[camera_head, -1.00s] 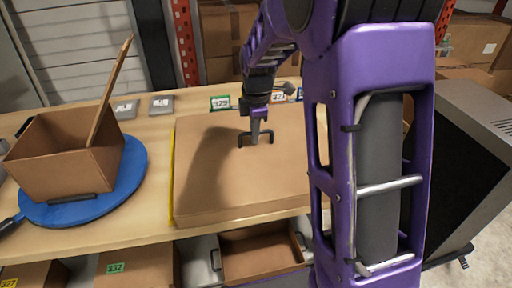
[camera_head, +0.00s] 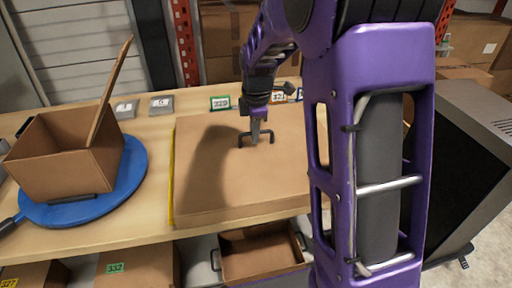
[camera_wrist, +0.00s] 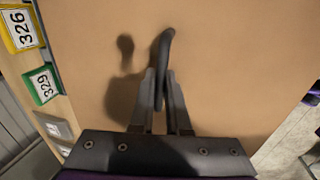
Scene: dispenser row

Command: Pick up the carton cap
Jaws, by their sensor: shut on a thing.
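The carton cap (camera_head: 215,190) is a large, flat brown cardboard lid lying on the wooden bench, with a dark loop handle on its top. It fills most of the wrist view (camera_wrist: 220,50). My gripper (camera_head: 256,138) is at the handle, pointing down. In the wrist view my gripper (camera_wrist: 162,85) has its two fingers close together on the dark handle (camera_wrist: 163,48), which stands up between the fingertips. The cap looks level. Whether it rests fully on what is beneath is hard to tell.
A blue round board (camera_head: 85,213) with an open cardboard box (camera_head: 65,165) stands at the left. Numbered tags, one a green tag (camera_head: 220,103), line the bench's back edge. Open drawers or bins (camera_head: 262,256) sit below the front edge. A dark-fronted grey unit (camera_head: 460,170) is at the right.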

